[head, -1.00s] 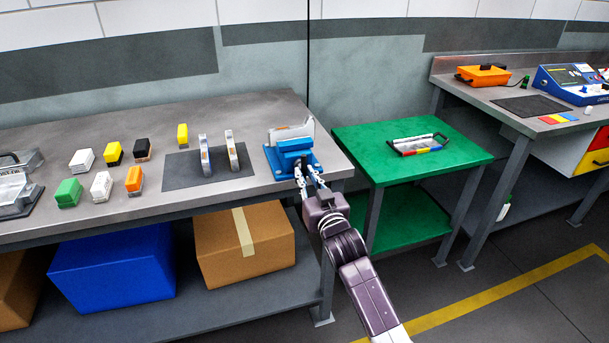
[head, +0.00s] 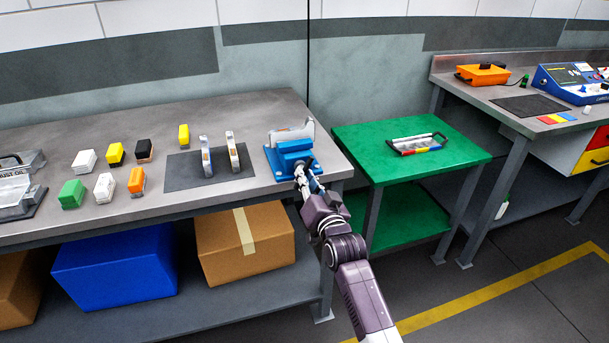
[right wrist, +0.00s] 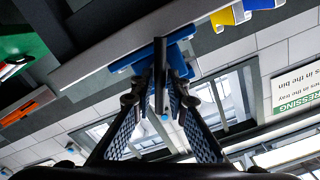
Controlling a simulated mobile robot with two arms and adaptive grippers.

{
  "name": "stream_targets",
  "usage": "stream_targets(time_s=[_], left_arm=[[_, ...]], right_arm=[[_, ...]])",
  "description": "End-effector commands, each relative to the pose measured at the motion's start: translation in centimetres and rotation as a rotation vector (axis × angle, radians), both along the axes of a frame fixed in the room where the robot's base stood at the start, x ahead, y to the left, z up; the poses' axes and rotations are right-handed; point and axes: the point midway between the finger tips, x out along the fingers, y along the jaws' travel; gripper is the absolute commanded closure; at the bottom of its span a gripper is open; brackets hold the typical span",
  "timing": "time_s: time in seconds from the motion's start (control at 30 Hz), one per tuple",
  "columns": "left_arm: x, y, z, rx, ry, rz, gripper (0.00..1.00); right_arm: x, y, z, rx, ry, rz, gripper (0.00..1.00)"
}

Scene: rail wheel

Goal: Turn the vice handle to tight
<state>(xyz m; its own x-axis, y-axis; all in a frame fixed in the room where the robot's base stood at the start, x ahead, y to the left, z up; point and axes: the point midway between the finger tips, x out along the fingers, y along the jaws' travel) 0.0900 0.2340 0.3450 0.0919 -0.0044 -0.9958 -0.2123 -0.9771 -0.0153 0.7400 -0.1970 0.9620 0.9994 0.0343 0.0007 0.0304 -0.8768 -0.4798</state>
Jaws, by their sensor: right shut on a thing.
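The blue vice (head: 293,158) is fixed near the right front corner of the grey workbench, with a light grey part held upright in it. My right gripper (head: 304,178) is at the front of the vice and hides most of its handle. In the right wrist view, both fingers of my right gripper (right wrist: 160,100) come together on the dark bar of the vice handle (right wrist: 160,62), with the blue vice body (right wrist: 183,52) just behind it. How tight the vice is cannot be told. My left gripper is out of view.
The grey workbench (head: 90,128) holds several coloured blocks and a dark mat (head: 182,182) with two upright pieces left of the vice. Boxes sit on the shelf below.

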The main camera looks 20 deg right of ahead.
Motion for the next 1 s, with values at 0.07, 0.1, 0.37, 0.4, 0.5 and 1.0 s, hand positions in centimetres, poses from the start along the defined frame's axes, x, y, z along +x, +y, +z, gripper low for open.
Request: stream_targets(time_s=[0.07, 0.1, 0.37, 0.4, 0.5, 1.0], left_arm=[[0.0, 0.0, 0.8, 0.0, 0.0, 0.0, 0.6], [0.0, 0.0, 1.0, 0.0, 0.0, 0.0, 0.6], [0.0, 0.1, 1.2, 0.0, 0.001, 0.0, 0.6], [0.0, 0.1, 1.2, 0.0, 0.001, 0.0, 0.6], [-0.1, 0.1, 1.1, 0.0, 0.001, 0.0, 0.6], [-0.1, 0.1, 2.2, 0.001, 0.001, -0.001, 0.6]], right_arm=[[0.0, 0.0, 0.2, 0.105, 0.008, -0.001, 1.0], [0.0, 0.0, 0.2, 0.158, 0.009, 0.0, 1.0], [0.0, 0.0, 0.0, 0.306, 0.012, 0.0, 1.0], [0.0, 0.0, 0.0, 0.305, 0.012, 0.0, 1.0], [0.0, 0.0, 0.0, 0.303, 0.012, 0.0, 1.0], [0.0, 0.0, 0.0, 0.706, 0.026, 0.0, 1.0]])
